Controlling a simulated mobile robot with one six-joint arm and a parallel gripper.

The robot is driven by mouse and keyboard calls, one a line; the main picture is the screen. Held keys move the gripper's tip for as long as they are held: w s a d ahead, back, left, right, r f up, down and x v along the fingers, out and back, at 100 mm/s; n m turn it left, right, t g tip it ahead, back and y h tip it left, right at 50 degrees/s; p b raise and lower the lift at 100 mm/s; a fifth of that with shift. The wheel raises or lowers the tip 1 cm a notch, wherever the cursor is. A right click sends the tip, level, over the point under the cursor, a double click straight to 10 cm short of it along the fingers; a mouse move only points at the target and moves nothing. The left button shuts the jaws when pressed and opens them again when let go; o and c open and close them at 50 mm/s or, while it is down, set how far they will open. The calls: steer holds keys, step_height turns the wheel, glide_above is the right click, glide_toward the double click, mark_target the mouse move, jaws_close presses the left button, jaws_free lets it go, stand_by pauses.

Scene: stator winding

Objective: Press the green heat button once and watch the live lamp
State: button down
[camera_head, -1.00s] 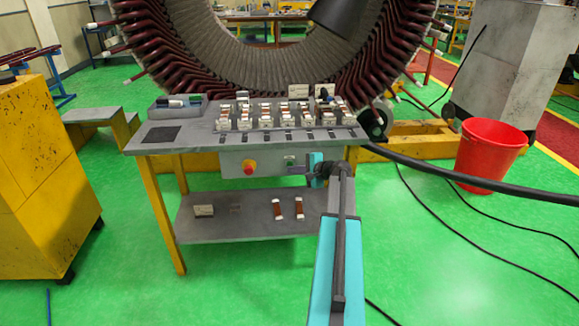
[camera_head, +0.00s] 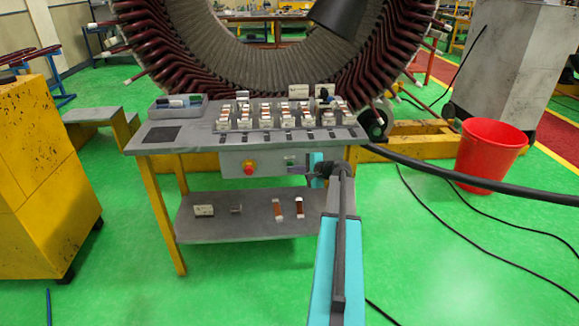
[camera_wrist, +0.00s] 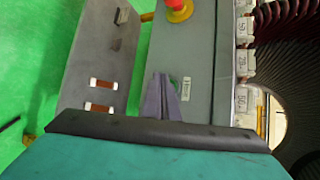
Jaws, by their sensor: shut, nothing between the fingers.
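The green heat button (camera_head: 290,161) is on the front panel (camera_head: 232,164) under the bench top, right of a red stop knob (camera_head: 249,167). My gripper (camera_head: 291,169) is shut and empty, with its tips at the panel beside the button. In the wrist view my gripper's closed fingers (camera_wrist: 160,80) reach the panel and partly cover the green button (camera_wrist: 174,83). I cannot tell whether the tips touch it. The red knob on its yellow base (camera_wrist: 179,8) shows farther up. I cannot make out a live lamp.
The bench top (camera_head: 175,146) carries several coil holders (camera_head: 266,115) and a tray (camera_head: 178,107). A lower shelf (camera_head: 240,228) holds small parts and two brown-and-white pieces. The large stator (camera_head: 130,45) stands behind. A thick black cable (camera_head: 470,184) runs right, past a red bucket (camera_head: 488,155).

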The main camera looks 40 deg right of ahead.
steer(key=shift+w+d, duration=0.5)
steer(key=shift+w, duration=0.05)
stand_by(1.8)
steer(key=shift+s+a, duration=0.5)
steer(key=shift+s, duration=0.1)
stand_by(0.4)
steer(key=shift+s+a+b, duration=0.5)
steer(key=shift+s+a, duration=1.1)
steer(key=shift+s, duration=0.3)
